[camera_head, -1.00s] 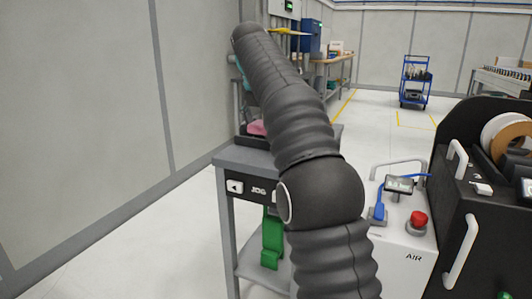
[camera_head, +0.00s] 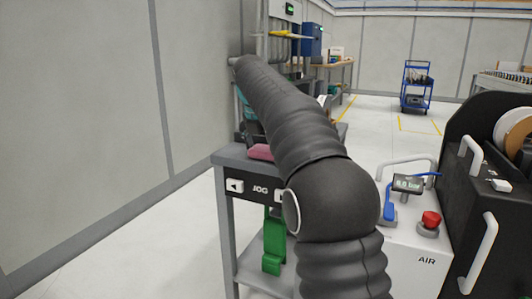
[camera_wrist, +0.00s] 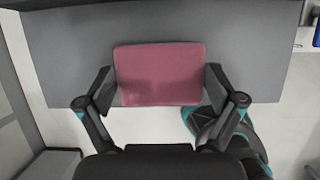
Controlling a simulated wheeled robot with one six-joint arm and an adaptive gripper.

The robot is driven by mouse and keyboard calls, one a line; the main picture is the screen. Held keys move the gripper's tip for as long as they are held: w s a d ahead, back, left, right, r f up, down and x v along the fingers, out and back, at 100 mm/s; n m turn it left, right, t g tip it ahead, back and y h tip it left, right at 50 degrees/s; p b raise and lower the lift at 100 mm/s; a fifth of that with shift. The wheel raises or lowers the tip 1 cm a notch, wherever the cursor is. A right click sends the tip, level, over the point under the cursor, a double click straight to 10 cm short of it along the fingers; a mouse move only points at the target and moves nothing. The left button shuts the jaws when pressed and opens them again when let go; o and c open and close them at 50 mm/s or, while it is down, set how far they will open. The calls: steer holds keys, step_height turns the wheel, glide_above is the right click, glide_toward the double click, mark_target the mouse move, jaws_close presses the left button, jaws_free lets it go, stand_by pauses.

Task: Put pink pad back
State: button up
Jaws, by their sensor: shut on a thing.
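The pink pad (camera_head: 262,152) shows at the left of my arm in the head view, at the grey bench top (camera_head: 228,156); the arm hides the rest of it. In the wrist view the pad (camera_wrist: 160,72) lies flat and level between my two fingers, over the grey top (camera_wrist: 70,50). My gripper (camera_wrist: 160,88) is shut on the pad's left and right sides. I cannot tell whether the pad touches the top or is just above it.
A white AIR unit (camera_head: 414,262) with a red button (camera_head: 430,222) and a black machine (camera_head: 480,200) stand at the right. A green item (camera_head: 273,245) is under the bench top. A wall is at the left. Open floor lies behind, near a blue cart (camera_head: 416,85).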

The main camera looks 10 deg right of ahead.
steer(key=shift+f, duration=0.15)
steer(key=o, duration=0.8)
steer(key=shift+c, duration=0.2)
steer(key=p+v, duration=0.4)
steer(key=v, duration=0.8)
